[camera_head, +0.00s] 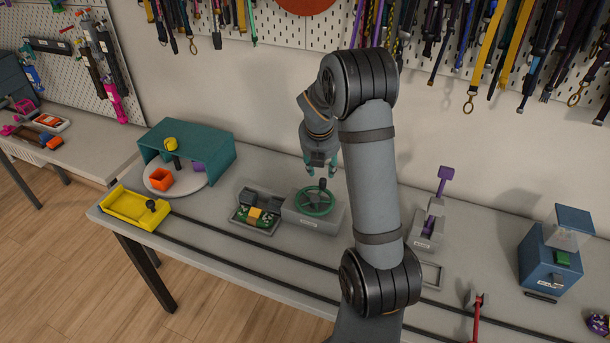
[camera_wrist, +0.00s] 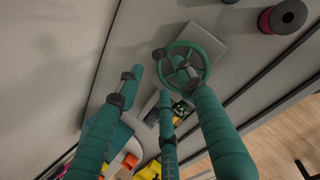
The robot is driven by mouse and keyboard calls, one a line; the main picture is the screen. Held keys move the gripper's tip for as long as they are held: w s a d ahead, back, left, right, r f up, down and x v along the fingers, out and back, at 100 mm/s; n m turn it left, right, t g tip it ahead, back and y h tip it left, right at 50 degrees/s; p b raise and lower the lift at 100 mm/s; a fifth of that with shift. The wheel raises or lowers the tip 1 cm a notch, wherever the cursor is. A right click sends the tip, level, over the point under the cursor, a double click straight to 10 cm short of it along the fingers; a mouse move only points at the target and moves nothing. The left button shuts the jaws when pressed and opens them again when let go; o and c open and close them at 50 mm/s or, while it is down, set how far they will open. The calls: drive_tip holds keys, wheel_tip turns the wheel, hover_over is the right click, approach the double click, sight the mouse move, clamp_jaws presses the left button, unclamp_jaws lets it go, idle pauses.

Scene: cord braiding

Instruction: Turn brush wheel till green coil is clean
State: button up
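The green brush wheel (camera_head: 314,201) sits on top of a grey box (camera_head: 312,223), with a dark upright knob (camera_head: 323,183) at its rim. The wheel also shows in the wrist view (camera_wrist: 206,66). Joined to the box's left is a brush unit with a dark tray (camera_head: 267,228), holding green pieces (camera_head: 241,213) and a yellow block (camera_head: 255,212). I cannot tell how clean the green coil is. My gripper (camera_head: 320,170), with teal fingers, hangs just above and behind the wheel. Its fingers are spread and empty; in the wrist view one finger overlaps the wheel's edge.
A teal arched cover (camera_head: 187,139) over a round turntable (camera_head: 160,186) and a yellow tray (camera_head: 133,208) stand left. A purple-handled device (camera_head: 436,205) and a blue machine (camera_head: 550,262) stand right. Dark rails run along the bench front. A pegboard with hanging cords is behind.

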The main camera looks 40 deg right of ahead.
sight(323, 180)
drive_tip(key=w+d+f+n, duration=0.1)
drive_tip(key=f+n, duration=0.1)
drive_tip(key=f, duration=0.1)
drive_tip(key=w+d+f+n, duration=0.1)
drive_tip(key=f+n, duration=0.1)
drive_tip(key=f, duration=0.1)
drive_tip(key=d+f+n+b, duration=0.1)
drive_tip(key=f, duration=0.2)
drive_tip(key=shift+w+f+n, duration=0.25)
drive_tip(key=shift+w+n, duration=0.15)
drive_tip(key=shift+c, duration=0.5)
drive_tip(key=shift+r, duration=0.1)
drive_tip(key=c, duration=0.7)
clamp_jaws()
